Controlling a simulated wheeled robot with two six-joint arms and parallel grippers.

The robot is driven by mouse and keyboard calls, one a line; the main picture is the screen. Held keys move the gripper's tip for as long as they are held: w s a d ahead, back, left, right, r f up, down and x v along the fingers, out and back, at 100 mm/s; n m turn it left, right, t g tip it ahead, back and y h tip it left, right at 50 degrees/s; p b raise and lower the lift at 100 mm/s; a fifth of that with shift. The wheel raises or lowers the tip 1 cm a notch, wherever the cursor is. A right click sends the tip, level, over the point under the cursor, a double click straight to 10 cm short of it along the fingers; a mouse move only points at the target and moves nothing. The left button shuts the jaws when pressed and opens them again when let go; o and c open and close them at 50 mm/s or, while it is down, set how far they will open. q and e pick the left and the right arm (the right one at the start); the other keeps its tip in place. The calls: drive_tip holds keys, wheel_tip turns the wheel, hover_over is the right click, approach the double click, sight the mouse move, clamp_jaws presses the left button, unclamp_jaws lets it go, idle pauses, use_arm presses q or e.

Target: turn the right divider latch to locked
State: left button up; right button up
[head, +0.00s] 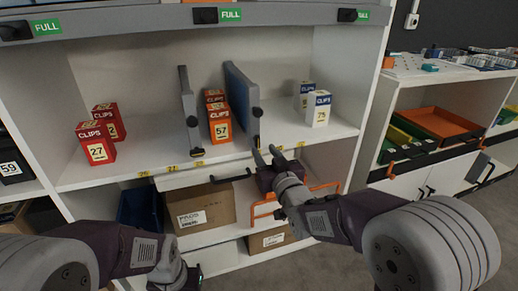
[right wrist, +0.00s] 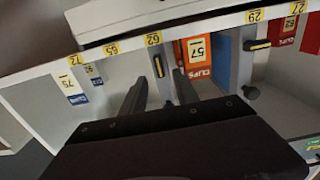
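The right divider (head: 238,98), a blue-grey panel, stands upright on the middle shelf. Its dark latch (head: 257,141) is low on its front edge. In the right wrist view, which is upside down, this latch (right wrist: 158,68) has a yellow strip and points along the divider's edge. My right gripper (head: 266,154) is at the shelf's front edge by the latch. In the right wrist view its two fingers (right wrist: 160,92) are apart, one on each side of the latch; contact cannot be told. My left gripper (head: 182,276) is low at the bottom edge, its fingers unclear.
The left divider (head: 186,108) stands to the left; its latch (right wrist: 258,44) lies crosswise. Red clips boxes (head: 96,145) and an orange-red box (head: 219,124) share the shelf with white-blue boxes (head: 319,108). Below are a carton (head: 200,207) and an orange-framed basket (head: 318,187).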

sight(258, 143)
drive_tip(key=b+x, duration=0.1)
drive_tip(key=x, duration=0.3)
drive_tip(key=shift+w+a+f, duration=0.15)
drive_tip(key=shift+w, duration=0.25)
drive_tip(key=shift+w+a, duration=0.15)
drive_tip(key=shift+w, duration=0.35)
clamp_jaws()
